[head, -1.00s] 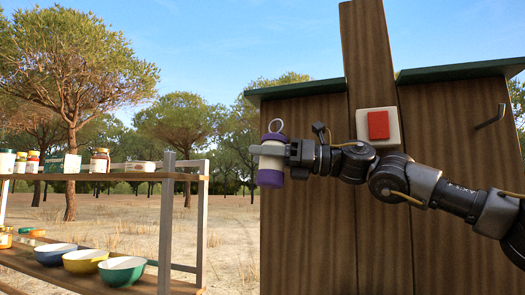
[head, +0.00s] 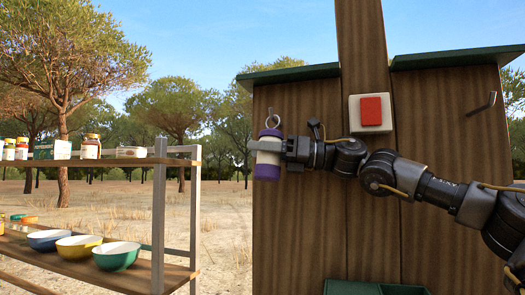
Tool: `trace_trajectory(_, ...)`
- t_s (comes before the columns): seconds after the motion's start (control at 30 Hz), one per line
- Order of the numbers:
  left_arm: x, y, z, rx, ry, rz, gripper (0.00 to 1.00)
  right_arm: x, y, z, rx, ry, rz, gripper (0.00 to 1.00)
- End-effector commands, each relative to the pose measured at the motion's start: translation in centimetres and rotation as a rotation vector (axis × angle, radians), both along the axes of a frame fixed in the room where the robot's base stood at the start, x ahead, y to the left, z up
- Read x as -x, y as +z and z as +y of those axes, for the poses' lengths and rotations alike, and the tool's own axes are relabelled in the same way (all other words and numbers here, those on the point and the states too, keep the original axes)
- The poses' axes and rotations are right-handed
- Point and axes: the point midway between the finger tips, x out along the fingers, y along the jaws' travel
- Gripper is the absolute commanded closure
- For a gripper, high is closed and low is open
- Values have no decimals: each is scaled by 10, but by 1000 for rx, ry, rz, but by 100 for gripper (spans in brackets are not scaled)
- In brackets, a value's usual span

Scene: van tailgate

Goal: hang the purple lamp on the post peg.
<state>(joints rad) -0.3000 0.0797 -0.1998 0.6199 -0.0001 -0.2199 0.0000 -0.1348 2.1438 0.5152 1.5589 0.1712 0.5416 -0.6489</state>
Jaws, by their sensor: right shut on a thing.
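The purple lamp (head: 268,158) is a white cylinder with purple bands and a metal ring on top. It is upright in the air in front of the left edge of the wooden cabinet. My right gripper (head: 266,146) comes from the right and is shut on the lamp at its middle. A dark bent peg (head: 484,104) sticks out of the wood at the upper right, well apart from the lamp. The wooden post (head: 362,45) rises at the cabinet's middle. My left gripper is not in view.
A white plate with a red square button (head: 371,109) is on the post, behind my right arm. A green box (head: 374,288) is at the bottom edge. At the left a shelf (head: 150,162) holds jars, with bowls (head: 118,256) below. Open ground lies between shelf and cabinet.

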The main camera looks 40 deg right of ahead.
Motion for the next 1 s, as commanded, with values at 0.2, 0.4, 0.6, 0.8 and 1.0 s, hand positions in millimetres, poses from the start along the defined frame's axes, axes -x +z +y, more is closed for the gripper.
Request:
trace_trajectory(0.2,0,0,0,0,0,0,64,0,1,0,-1,0,-2,79)
trace_trajectory(0.4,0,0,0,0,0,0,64,0,1,0,-1,0,-2,45)
trace_trajectory(0.6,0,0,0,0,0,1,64,0,1,0,0,0,-1,25)
trace_trajectory(0.8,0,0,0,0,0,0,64,0,0,0,0,0,1,25)
trace_trajectory(1.0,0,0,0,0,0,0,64,3,0,-8,-2,1,-2,25)
